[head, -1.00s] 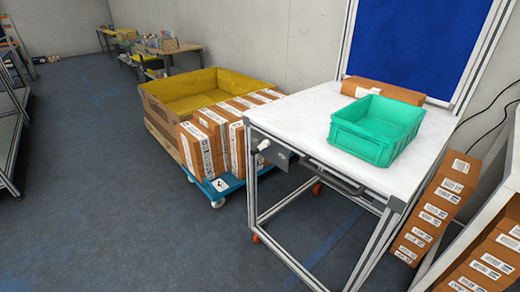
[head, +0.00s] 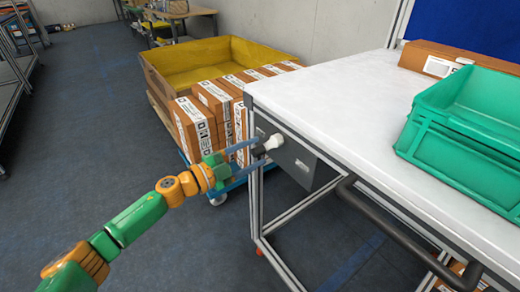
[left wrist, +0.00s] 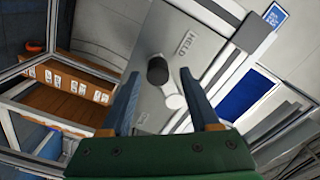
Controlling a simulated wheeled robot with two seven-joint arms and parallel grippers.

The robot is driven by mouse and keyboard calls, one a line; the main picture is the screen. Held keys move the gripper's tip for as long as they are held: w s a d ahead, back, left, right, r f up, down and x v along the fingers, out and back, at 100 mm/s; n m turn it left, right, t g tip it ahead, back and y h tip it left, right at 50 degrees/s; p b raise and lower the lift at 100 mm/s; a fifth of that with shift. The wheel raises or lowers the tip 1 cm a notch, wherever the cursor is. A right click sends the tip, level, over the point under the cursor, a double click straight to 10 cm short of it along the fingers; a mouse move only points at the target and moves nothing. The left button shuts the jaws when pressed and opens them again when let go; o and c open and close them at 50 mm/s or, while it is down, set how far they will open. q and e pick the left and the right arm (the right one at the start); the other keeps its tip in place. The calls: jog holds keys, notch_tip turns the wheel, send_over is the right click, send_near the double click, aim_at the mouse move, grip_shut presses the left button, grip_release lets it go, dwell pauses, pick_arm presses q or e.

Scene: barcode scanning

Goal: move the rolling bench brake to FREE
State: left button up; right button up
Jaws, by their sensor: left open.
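The rolling bench (head: 330,90) has a white top and a grey brake panel (head: 303,165) at its left end. On the panel is a brake handle with a pale part (head: 274,141) and a dark part. In the left wrist view the dark round part (left wrist: 157,71) sits beside the white part (left wrist: 174,101), near the word HELD (left wrist: 187,43). No FREE label is readable. My left gripper (head: 263,152) is open at the panel, its fingers on either side of the handle; contact cannot be told. My right gripper is out of view.
A green bin (head: 465,140) and a brown carton (head: 450,62) are on the bench top. A dark handlebar (head: 395,235) runs along the bench edge. A blue cart with cartons (head: 195,124) and a yellow-lined crate (head: 190,62) stand close behind my gripper.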

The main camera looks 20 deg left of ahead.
pick_arm(q)
jog(key=shift+w+d+f, duration=0.15)
jog(key=shift+w+d, duration=0.05)
jog(key=shift+w, duration=0.25)
jog(key=shift+w+d+f, duration=0.15)
jog(key=shift+w+d, duration=0.05)
jog(key=shift+w, duration=0.25)
jog(key=shift+s, duration=0.1)
jog(key=shift+c, duration=1.2)
grip_shut()
